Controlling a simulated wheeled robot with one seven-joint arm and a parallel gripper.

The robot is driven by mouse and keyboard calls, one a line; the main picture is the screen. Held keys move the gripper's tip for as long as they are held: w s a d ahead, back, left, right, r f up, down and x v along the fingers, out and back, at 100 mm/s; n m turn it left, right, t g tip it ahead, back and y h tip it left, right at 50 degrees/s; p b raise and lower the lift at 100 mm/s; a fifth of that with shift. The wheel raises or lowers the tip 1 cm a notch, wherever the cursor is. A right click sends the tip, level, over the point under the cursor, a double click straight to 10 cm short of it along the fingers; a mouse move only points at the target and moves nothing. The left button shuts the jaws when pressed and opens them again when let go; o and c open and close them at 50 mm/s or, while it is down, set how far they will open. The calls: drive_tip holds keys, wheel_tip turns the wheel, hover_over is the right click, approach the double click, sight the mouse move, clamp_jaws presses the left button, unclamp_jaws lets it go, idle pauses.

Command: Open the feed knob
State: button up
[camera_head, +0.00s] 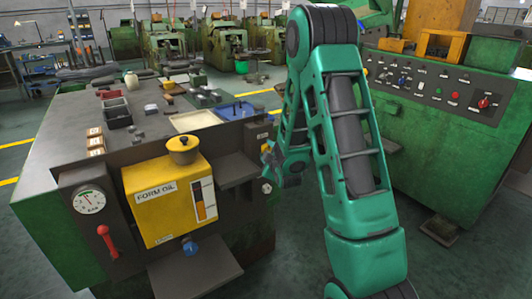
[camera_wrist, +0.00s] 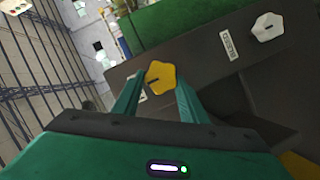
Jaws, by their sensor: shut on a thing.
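A yellow lobed knob (camera_wrist: 161,78) sits between the fingertips of my gripper (camera_wrist: 158,82) in the wrist view. My gripper is shut on it, one finger on each side. A dark mark shows on the left part of its face. Its own label is not visible there, so I cannot confirm its name.
A white knob (camera_wrist: 268,27) with a small label (camera_wrist: 230,45) is close by on the same dark panel. A dark shelf (camera_head: 238,169) and the yellow FORM OIL tank (camera_head: 165,205) are left of my gripper. A green control cabinet (camera_head: 425,150) stands to the right.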

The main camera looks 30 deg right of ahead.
drive_tip(key=shift+s+f, duration=0.1)
drive_tip(key=shift+o, duration=0.2)
drive_tip(key=m+g+y, duration=0.1)
drive_tip(key=m, duration=0.1)
drive_tip(key=shift+d+m+y, duration=0.1)
drive_tip(key=shift+m+y, duration=0.2)
drive_tip(key=shift+m, duration=0.1)
drive_tip(key=m+y, duration=0.1)
drive_tip(key=m, duration=0.1)
drive_tip(key=m+y, duration=0.1)
drive_tip(key=shift+d+r+m+y, duration=0.2)
drive_tip(key=shift+d+m+y, duration=0.1)
drive_tip(key=shift+m, duration=0.1)
drive_tip(key=m+y, duration=0.2)
drive_tip(key=m, duration=0.1)
drive_tip(key=shift+d+g, duration=0.3)
drive_tip(key=shift+d+f+m+y, duration=0.15)
drive_tip(key=shift+m+y, duration=0.85)
drive_tip(key=shift+m, duration=0.4)
drive_tip(key=shift+c, duration=0.2)
drive_tip(key=o, duration=1)
drive_tip(key=shift+c, duration=0.2)
drive_tip(key=shift+o, duration=0.6)
